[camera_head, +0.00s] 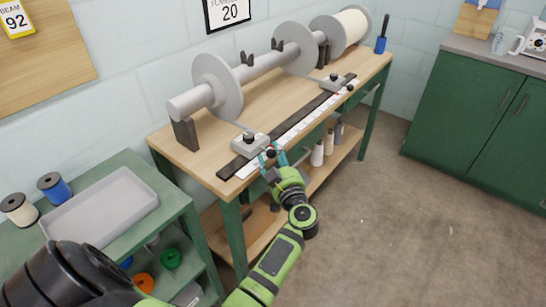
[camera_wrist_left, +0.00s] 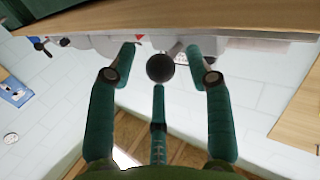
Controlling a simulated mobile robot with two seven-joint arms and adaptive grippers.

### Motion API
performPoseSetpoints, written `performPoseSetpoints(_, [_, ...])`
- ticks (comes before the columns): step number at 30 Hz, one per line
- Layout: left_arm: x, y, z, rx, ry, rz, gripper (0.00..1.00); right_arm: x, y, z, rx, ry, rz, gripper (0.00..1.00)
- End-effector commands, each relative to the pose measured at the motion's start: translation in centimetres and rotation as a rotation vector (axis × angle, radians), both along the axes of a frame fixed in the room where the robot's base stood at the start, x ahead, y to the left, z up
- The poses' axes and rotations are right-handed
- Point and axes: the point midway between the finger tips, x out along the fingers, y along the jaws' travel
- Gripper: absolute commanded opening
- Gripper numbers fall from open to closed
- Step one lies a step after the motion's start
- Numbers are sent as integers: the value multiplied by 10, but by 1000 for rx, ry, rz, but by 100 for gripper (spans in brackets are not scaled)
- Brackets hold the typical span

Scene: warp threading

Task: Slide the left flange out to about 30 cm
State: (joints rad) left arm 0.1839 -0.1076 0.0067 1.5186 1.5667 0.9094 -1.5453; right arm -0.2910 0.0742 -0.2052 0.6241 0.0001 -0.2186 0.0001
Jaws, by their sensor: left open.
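The left flange (camera_head: 217,87) is a grey disc on the horizontal beam (camera_head: 260,68) above the wooden bench. An arm links it to a grey sliding block (camera_head: 251,147) with a black knob on top, on a dark rail (camera_head: 236,166) beside a white scale (camera_head: 300,127). A black ball knob (camera_head: 271,153) is at the block's front. My left gripper (camera_head: 270,160) is open at this knob. In the left wrist view, the ball knob (camera_wrist_left: 160,68) lies between the spread teal fingers, with no clear contact. Scale numbers are too small to read. My right gripper is not in view.
The other flange (camera_head: 295,48) has its own block (camera_head: 333,83) farther right along the rail. A green cart with a grey tray (camera_head: 100,212) and spools stands at the left. Bottles (camera_head: 318,153) stand below the bench. The floor to the right is clear.

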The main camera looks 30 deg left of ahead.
Motion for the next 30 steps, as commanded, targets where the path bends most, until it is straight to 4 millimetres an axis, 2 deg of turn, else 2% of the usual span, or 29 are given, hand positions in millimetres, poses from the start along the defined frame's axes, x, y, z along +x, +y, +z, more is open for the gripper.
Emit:
performPoseSetpoints(4, [0,0,1,1,-1,0,52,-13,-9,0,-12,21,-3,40])
performPoseSetpoints(5, [0,0,1,1,-1,0,40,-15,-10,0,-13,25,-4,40])
performPoseSetpoints(6, [0,0,1,1,-1,0,24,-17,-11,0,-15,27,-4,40])
performPoseSetpoints(8, [0,0,0,1,-1,0,0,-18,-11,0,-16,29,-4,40])
performPoseSetpoints(14, [-1,0,1,1,-1,0,0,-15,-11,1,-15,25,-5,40])
performPoseSetpoints(17, [-8,1,4,0,1,2,0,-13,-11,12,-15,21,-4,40])
performPoseSetpoints(24, [-51,5,5,0,9,4,0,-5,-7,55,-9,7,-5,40])
performPoseSetpoints(30, [-78,7,3,0,4,5,0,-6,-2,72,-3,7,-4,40])
